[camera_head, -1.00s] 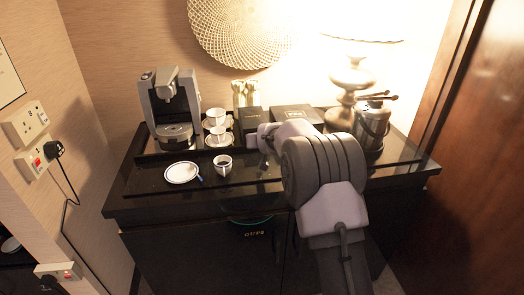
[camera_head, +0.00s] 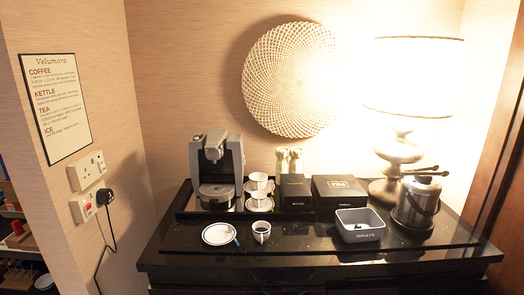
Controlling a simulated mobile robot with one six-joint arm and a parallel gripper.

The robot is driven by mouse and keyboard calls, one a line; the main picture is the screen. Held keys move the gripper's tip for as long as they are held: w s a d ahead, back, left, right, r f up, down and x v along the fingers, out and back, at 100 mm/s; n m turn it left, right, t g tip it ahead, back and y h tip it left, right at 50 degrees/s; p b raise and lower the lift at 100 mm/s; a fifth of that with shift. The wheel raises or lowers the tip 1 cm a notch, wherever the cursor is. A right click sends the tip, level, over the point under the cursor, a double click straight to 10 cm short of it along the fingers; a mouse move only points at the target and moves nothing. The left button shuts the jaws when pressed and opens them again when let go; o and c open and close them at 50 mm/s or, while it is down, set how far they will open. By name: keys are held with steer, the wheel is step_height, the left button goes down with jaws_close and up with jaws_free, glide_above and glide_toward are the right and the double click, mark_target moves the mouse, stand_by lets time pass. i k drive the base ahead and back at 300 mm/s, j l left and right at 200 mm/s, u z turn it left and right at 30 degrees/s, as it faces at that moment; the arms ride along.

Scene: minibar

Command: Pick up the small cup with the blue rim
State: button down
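A small white cup with a thin blue rim (camera_head: 261,232) stands upright on the black counter, with something dark inside. To its left is a white saucer with a blue rim (camera_head: 214,235) and what looks like a small spoon lying on its right side. Behind the cup, more small white cups and saucers (camera_head: 258,186) are stacked beside the coffee machine; their rim colour is too small to tell. My gripper and arm are not in view.
The coffee machine (camera_head: 216,172) stands at the back left on a dark tray. Two black boxes (camera_head: 339,190) are behind. A grey bin (camera_head: 360,225), an ice bucket (camera_head: 417,204) and a lamp (camera_head: 398,150) occupy the right. The counter's front strip is clear.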

mark_target(261, 229)
steer(key=i+j+u, duration=0.2)
steer(key=i+j, duration=0.2)
steer(key=j, duration=0.3)
steer(key=i+j+u, duration=0.25)
steer(key=i+j, duration=0.25)
steer(key=j, duration=0.1)
